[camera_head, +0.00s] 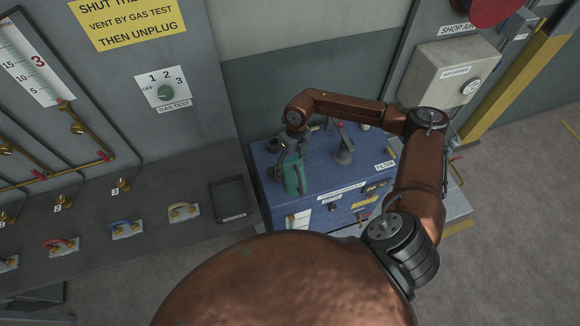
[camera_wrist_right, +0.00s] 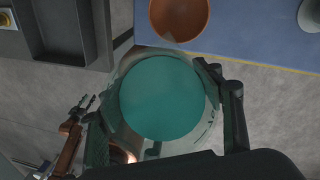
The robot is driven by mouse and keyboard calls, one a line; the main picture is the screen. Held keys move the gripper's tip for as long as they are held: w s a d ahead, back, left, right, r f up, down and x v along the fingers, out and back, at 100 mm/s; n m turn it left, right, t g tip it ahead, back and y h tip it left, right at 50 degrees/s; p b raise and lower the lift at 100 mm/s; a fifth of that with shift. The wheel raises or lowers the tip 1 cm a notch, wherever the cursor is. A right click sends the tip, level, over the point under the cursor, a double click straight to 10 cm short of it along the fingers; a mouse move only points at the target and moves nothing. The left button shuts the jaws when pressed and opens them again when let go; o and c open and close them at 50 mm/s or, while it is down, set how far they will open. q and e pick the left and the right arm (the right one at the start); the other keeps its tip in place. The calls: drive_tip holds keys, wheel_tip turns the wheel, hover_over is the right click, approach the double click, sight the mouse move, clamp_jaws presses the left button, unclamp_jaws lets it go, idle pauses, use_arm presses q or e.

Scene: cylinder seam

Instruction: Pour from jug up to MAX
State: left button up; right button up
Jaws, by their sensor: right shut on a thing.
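The jug (camera_head: 294,178) is clear with teal liquid and shows by the left front edge of the blue cabinet (camera_head: 330,188). My right gripper (camera_head: 288,158) is shut on the jug. In the right wrist view I look down into the jug, where the round teal liquid surface (camera_wrist_right: 162,98) lies between the fingers. I cannot read a MAX mark.
A dark open tray (camera_head: 233,199) lies on the grey bench left of the cabinet. A grey fitting (camera_head: 343,150) stands on the blue top. A white-marked panel (camera_head: 298,219) is on the cabinet front. A grey box with a gauge (camera_head: 452,73) hangs on the right.

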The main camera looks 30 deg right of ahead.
drive_tip(key=shift+f, duration=0.2)
idle(0.5)
drive_tip(key=shift+f+g+b, duration=0.5)
drive_tip(key=shift+f+b, duration=0.2)
drive_tip(key=shift+b, duration=0.05)
drive_tip(key=shift+s+f, duration=0.1)
drive_tip(key=shift+f, duration=0.15)
idle(0.8)
drive_tip(key=shift+a+f+b, duration=0.1)
drive_tip(key=shift+f+b, duration=0.35)
drive_tip(key=shift+b, duration=0.1)
drive_tip(key=shift+f+g+b, duration=0.35)
drive_tip(key=shift+f+g, duration=0.05)
drive_tip(key=shift+f+y, duration=0.2)
drive_tip(key=shift+y, duration=0.1)
idle(0.7)
drive_tip(key=shift+s+f+g+b, duration=0.15)
drive_tip(key=shift+f+g+b, duration=0.55)
drive_tip(key=shift+b, duration=0.25)
drive_tip(key=shift+r+g+y+b, duration=0.3)
drive_tip(key=shift+r+g+b, duration=0.25)
drive_tip(key=shift+g+b, duration=0.3)
idle(1.8)
